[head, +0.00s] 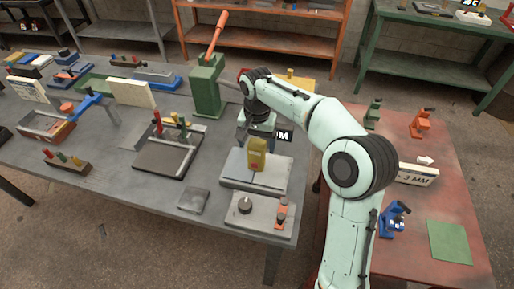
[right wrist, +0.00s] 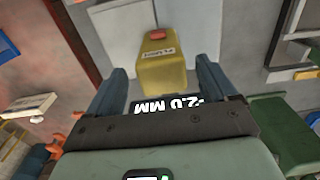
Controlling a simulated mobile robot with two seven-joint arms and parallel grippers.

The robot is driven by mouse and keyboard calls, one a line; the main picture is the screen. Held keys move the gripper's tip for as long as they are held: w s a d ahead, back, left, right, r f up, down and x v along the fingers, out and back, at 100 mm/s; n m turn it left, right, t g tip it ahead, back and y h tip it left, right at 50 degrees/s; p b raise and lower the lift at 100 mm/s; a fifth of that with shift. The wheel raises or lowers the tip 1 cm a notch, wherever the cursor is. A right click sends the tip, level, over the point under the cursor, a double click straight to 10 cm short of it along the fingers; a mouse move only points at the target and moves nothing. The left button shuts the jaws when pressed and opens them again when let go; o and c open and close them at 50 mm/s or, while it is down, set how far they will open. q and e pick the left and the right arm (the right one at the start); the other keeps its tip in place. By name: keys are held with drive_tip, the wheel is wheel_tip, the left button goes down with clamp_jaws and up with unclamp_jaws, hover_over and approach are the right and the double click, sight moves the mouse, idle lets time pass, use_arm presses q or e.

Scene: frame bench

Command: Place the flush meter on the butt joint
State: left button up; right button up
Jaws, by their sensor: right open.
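The yellow flush meter (head: 257,153) stands upright on a pale grey plate (head: 240,181) near the front right of the grey bench. In the right wrist view the meter (right wrist: 163,72) has a red button on top and a label that seems to read FLUSH. A thin seam line runs across the pale plate (right wrist: 190,28) beside the meter. My right gripper (right wrist: 162,80) is open, with one blue-grey finger on each side of the meter; I cannot tell whether they touch it. In the head view my right gripper (head: 258,138) is just behind it. My left gripper is not in view.
A black readout (right wrist: 190,103), about 2.0 MM, partly hides behind my gripper. A grey block with a dial (head: 262,214) sits in front of the plate. A green lever press (head: 207,88) stands behind left. A red table (head: 455,196) with clamps is at right.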

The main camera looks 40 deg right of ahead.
wheel_tip(320, 180, up, 8)
drive_tip(key=shift+w+r+p, duration=0.1)
drive_tip(key=shift+r+p, duration=0.1)
drive_tip(key=shift+p, duration=0.55)
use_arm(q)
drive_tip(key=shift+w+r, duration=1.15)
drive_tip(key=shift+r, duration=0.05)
use_arm(e)
drive_tip(key=shift+f, duration=0.1)
